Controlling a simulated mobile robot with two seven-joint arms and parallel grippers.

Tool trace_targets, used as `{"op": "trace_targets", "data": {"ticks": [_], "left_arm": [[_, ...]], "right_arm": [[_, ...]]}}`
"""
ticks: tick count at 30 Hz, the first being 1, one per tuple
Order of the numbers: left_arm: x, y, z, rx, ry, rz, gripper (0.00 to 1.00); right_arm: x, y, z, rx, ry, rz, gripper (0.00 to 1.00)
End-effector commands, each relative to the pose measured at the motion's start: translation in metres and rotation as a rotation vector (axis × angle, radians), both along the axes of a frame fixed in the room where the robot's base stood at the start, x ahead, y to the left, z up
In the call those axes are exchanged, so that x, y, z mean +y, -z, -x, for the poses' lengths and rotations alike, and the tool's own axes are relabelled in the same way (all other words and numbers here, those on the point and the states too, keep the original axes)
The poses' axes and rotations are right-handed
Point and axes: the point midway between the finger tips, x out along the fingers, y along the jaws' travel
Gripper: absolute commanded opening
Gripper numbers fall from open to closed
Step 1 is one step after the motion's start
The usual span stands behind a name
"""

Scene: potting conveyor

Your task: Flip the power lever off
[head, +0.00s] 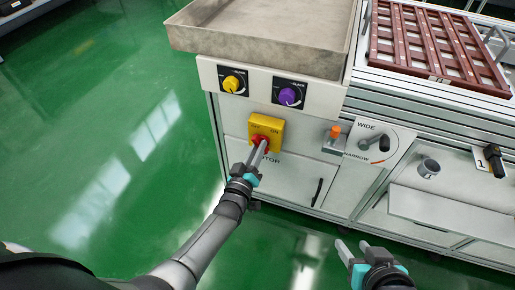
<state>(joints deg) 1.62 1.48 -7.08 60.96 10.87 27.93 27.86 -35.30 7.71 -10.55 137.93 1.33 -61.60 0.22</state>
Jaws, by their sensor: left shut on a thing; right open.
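The power lever is a red handle (260,140) on a yellow switch box (266,126) on the cabinet front, with "ON" lettered at its upper right and other lettering partly hidden. My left gripper (259,149) reaches up to it, and its fingers are shut on the red handle, covering part of it. The lever's exact angle is hard to tell behind the fingers. My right gripper (354,248) is open and empty, low in front of the cabinet, apart from everything.
Above the switch are a yellow knob (233,83) and a purple knob (289,96) under a metal tray (262,50). To the right are an orange-topped part (334,132), a WIDE/NARROW crank (374,142) and a black handle (493,155). Green floor (100,140) at left is clear.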

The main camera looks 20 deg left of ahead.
Motion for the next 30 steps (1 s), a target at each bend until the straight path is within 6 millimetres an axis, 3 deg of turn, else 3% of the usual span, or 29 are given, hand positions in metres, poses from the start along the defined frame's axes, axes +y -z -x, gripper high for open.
{"op": "trace_targets", "data": {"ticks": [3,4,11,22,30], "left_arm": [[0.0,0.001,0.0,0.002,-0.001,0.004,0.0],[0.0,0.001,0.0,0.002,-0.001,0.004,0.26],[0.0,0.001,0.0,0.001,0.0,0.002,0.52],[0.0,0.0,0.003,0.001,0.0,0.001,0.53],[0.001,-0.001,0.021,0.003,0.0,0.0,0.53]], "right_arm": [[0.0,0.0,0.0,-0.001,0.0,0.0,0.5],[0.0,0.0,0.0,-0.001,0.0,0.0,0.5],[0.0,-0.001,-0.001,-0.002,0.0,0.0,0.5],[-0.002,-0.002,0.0,0.009,0.004,0.006,0.5],[-0.019,-0.007,0.015,0.129,0.029,0.058,0.5]]}}
